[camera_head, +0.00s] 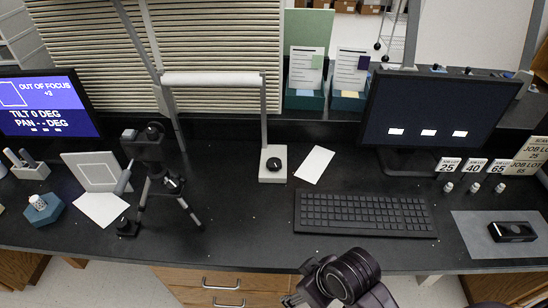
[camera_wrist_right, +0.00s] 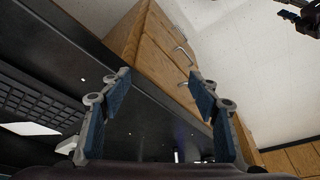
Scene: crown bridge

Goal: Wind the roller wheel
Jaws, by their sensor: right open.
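A roller stand holds a white horizontal roller (camera_head: 213,79) between two grey posts at the back of the dark bench. Its right post stands on a white base (camera_head: 273,176) with a round black knob or wheel (camera_head: 273,164) on it. My right gripper (camera_wrist_right: 160,75) is open and empty in the right wrist view, with blue-padded fingers apart over the bench's front edge and wooden drawers. My dark right arm shows at the bottom of the head view, well in front of the roller stand. My left gripper does not show clearly in either view.
A black keyboard (camera_head: 364,214) and a monitor (camera_head: 428,113) stand right of the roller base. A small tripod device (camera_head: 155,165) stands to its left. A white card (camera_head: 314,164) lies beside the base. The bench is clear in front of the base.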

